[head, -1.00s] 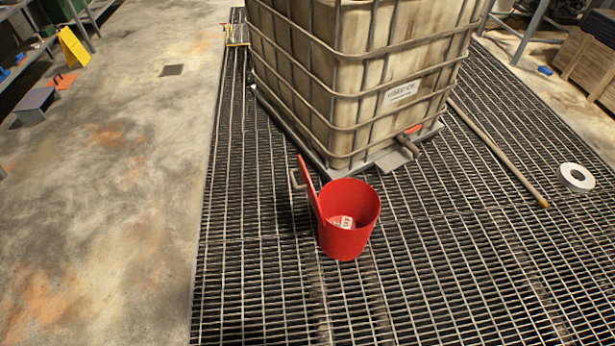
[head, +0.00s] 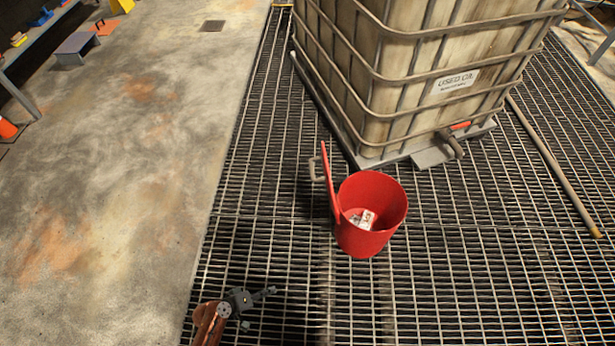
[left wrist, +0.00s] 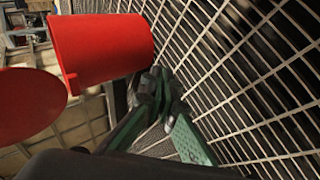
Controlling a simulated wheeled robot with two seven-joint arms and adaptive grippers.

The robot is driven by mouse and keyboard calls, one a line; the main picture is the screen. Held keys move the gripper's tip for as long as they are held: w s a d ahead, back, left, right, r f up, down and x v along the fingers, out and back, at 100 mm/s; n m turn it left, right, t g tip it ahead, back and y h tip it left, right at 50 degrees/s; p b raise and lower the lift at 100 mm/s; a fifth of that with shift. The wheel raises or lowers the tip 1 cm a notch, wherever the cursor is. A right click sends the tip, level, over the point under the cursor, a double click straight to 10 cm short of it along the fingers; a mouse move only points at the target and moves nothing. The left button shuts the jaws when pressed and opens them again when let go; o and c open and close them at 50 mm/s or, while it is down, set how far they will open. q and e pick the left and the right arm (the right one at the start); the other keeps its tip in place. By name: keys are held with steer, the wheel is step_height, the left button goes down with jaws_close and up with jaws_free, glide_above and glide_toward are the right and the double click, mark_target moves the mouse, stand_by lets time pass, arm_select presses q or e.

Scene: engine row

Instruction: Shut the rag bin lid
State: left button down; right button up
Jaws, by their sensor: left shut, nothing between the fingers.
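The red rag bin (head: 370,236) stands upright on the floor grating, with something white with print inside it. Its red lid (head: 330,182) stands open, nearly upright, on the bin's left side, with a grey handle (head: 316,169) on its outer face. My left gripper (head: 268,292) is low and to the left of the bin, apart from it, shut and empty. In the left wrist view my left fingers (left wrist: 155,92) are together, the bin (left wrist: 105,48) is just beyond them, and the lid (left wrist: 28,105) is at the left edge. My right gripper is not in view.
A caged used-oil tank (head: 425,80) stands right behind the bin. A long pole (head: 555,165) lies on the grating at the right. The grating in front of the bin and the concrete floor (head: 130,200) at left are clear. A shelf is at far left.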

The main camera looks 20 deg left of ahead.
arm_select(q)
steer(key=w+a+r+n+t+b, duration=0.2)
steer(key=w+r+n+t, duration=0.35)
steer(key=w+r, duration=0.65)
steer(key=w+a+r+n+t+b, duration=0.2)
steer(key=w+r+n+t, duration=0.35)
steer(key=w+r, duration=0.7)
steer(key=w+d+r+m, duration=0.1)
steer(key=w+d+r, duration=0.4)
steer(key=w, duration=0.3)
steer(key=shift+w+d+r+t, duration=0.3)
steer(key=shift+d+t, duration=0.1)
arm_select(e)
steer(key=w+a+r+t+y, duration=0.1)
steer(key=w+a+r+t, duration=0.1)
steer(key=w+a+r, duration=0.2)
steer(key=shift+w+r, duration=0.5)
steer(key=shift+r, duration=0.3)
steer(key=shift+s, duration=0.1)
